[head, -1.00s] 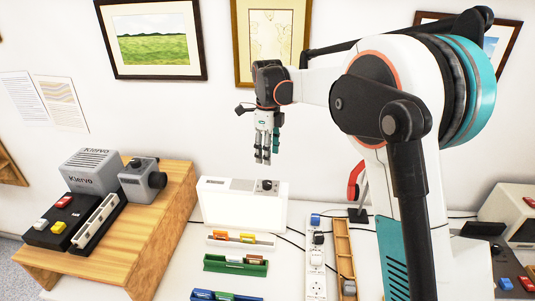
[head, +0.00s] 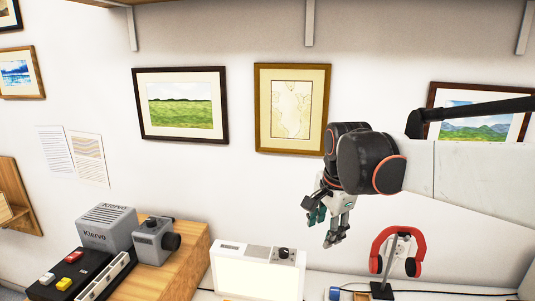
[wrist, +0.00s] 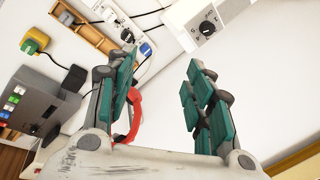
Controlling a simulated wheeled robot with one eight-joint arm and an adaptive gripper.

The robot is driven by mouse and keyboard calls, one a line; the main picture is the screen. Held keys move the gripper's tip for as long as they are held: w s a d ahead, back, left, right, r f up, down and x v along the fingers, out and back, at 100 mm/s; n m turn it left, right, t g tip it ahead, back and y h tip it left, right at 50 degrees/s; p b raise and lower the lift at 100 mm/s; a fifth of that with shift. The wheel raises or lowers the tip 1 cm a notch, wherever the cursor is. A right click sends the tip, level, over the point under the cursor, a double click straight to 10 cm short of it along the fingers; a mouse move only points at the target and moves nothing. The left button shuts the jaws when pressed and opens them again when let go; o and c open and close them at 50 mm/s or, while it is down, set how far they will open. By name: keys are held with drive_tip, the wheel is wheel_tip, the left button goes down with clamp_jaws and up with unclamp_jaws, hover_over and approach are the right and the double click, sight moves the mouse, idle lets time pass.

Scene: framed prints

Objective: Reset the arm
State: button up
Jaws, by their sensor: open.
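My gripper (head: 328,222) hangs in front of the white wall at the right of centre in the head view, fingers pointing down. It is above and to the right of the white box with a dial (head: 258,272), apart from it. In the wrist view my gripper (wrist: 165,95) shows its teal-padded fingers spread apart with nothing between them. My arm reaches in from the right edge of the head view.
Red headphones (head: 397,252) hang on a stand below and right of my gripper. Framed prints (head: 291,108) hang on the wall behind. A wooden stand (head: 190,262) at left bears grey devices (head: 108,228). A power strip (wrist: 128,32) shows in the wrist view.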

drive_tip(key=s+d+f+n+t+b, duration=0.1)
drive_tip(key=s+d+f+n+t, duration=0.1)
drive_tip(key=s+n, duration=0.4)
drive_tip(key=s+d+f+n+t+b, duration=0.1)
drive_tip(key=s+d+f+n, duration=0.3)
drive_tip(key=s, duration=1)
wheel_tip(320, 180, down, 2)
drive_tip(key=n, duration=0.2)
drive_tip(key=shift+s+n+t, duration=0.3)
drive_tip(key=shift+n+t, duration=0.1)
drive_tip(key=shift+d, duration=0.1)
